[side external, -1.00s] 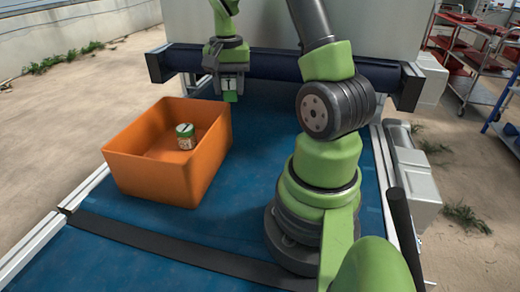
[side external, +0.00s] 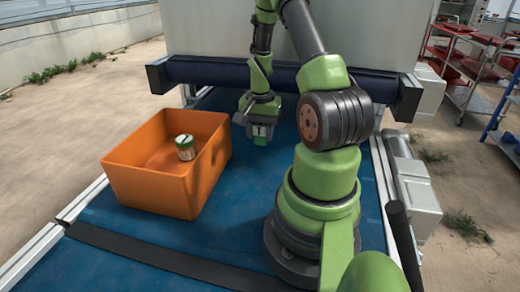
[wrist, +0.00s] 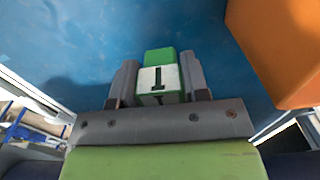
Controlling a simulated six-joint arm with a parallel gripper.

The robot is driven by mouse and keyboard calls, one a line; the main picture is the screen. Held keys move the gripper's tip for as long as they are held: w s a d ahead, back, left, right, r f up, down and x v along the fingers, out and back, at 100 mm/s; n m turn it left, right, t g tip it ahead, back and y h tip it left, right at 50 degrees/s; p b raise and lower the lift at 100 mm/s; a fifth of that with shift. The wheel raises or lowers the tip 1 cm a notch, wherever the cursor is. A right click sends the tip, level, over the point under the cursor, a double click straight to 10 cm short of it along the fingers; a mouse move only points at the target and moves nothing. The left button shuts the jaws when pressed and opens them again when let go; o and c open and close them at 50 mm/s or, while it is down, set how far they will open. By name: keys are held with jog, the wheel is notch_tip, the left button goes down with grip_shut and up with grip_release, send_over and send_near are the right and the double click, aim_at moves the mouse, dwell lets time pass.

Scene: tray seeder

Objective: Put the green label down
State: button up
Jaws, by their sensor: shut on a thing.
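The green label (wrist: 160,62) is a small green block with a white face and a dark mark. In the wrist view it sits between the two fingers of my gripper (wrist: 158,80), which is shut on it. In the side view my gripper (side external: 260,136) is low over the blue belt, to the right of the orange bin. The label (side external: 262,131) shows only in part there. I cannot tell whether it touches the belt.
The orange bin (side external: 150,185) stands on the blue belt (side external: 232,235) and holds a small jar with a green lid (side external: 185,147). In the wrist view the bin (wrist: 290,50) is at upper right. Belt beside the bin is bare. A dark roller (side external: 215,77) crosses behind.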

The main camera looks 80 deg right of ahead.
aim_at(260, 145)
jog(key=shift+f, duration=2.45)
jog(key=shift+f, duration=0.1)
jog(key=o, duration=0.9)
